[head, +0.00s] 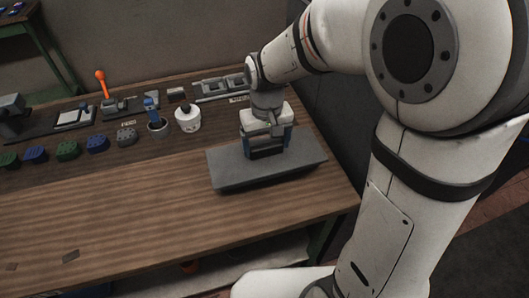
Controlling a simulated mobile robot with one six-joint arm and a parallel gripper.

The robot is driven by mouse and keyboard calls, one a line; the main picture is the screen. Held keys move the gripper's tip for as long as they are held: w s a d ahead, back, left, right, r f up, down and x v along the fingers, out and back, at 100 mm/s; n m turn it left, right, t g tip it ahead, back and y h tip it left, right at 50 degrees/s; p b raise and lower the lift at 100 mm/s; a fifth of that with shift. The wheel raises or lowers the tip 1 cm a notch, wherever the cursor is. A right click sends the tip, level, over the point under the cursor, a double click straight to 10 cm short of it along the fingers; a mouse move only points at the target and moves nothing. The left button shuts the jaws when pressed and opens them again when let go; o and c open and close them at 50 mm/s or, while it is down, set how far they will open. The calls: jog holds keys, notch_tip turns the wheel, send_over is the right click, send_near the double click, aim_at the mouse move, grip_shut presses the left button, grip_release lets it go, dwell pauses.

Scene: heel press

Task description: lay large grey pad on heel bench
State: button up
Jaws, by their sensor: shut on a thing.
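The large grey pad (302,166) is a flat, wide slab at the right end of the wooden heel bench (110,220), near its front right corner. My gripper (266,150) points down at the middle of the pad's top, its fingers shut on it. The grip itself is partly hidden by the gripper and a dark part between the fingers. The pad looks roughly level and lies on or just above the bench top; I cannot tell whether it touches.
A row of green, blue and grey blocks (97,143) lies at the left. Behind are a white pot (188,119), a cup with a blue-handled tool (157,126) and an orange-knobbed lever (101,82). The front middle of the bench is mostly clear. A dark panel (335,110) stands at right.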

aim_at(266, 153)
jog(key=shift+f, duration=1.9)
jog(key=shift+f, duration=0.2)
jog(key=o, duration=2)
jog(key=shift+r, duration=0.15)
